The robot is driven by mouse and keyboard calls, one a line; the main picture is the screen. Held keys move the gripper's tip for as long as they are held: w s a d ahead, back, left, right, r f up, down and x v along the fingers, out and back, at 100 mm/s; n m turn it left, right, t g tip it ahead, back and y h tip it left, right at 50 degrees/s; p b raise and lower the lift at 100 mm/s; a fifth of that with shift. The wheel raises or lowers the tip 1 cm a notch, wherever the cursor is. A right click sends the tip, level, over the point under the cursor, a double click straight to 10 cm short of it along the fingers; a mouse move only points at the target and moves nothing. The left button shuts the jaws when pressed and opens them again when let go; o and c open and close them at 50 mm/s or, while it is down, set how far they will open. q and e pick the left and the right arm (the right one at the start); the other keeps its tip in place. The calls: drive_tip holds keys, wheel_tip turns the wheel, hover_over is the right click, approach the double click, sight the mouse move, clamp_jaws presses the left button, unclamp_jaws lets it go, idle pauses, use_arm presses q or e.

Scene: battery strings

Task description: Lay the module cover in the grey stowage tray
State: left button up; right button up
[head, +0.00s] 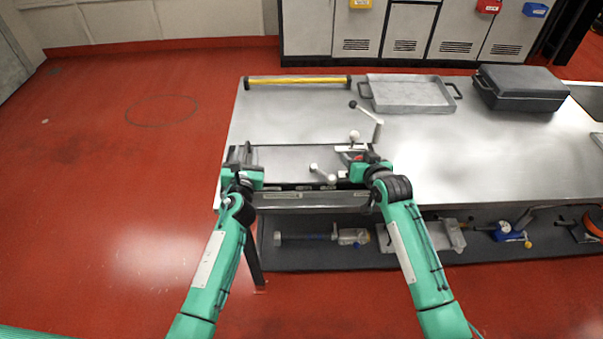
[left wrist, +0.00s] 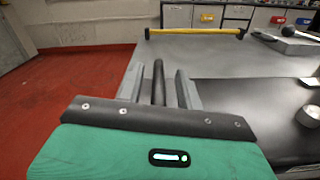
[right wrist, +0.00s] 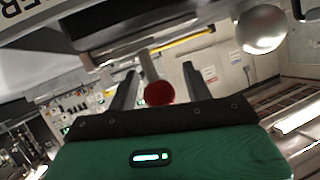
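The grey stowage tray (head: 374,107) stands empty at the back of the bench, with a dark handle at each end. A flat grey panel with dark edges, apparently the module cover (head: 283,160), lies at the bench's front edge between my grippers. My left gripper (head: 243,154) is open at its left end. In the left wrist view its fingers (left wrist: 157,88) stand apart on both sides of a black bar (left wrist: 158,78). My right gripper (head: 358,163) is at the right end. In the right wrist view its open fingers (right wrist: 160,88) flank a red-ended rod (right wrist: 158,93).
A yellow bar (head: 297,82) lies along the back left edge. A black case (head: 520,85) stands right of the tray. White ball-ended levers (head: 354,136) rise near my right gripper. A lower shelf (head: 330,262) holds several tools. The bench's right middle is clear.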

drive_tip(key=shift+s, duration=0.15)
use_arm(q)
drive_tip(key=s, duration=1.2)
drive_tip(key=shift+d, duration=0.4)
use_arm(e)
drive_tip(key=v, duration=1.1)
drive_tip(key=shift+s+d, duration=0.2)
drive_tip(key=shift+s, duration=0.15)
drive_tip(key=shift+r, duration=0.15)
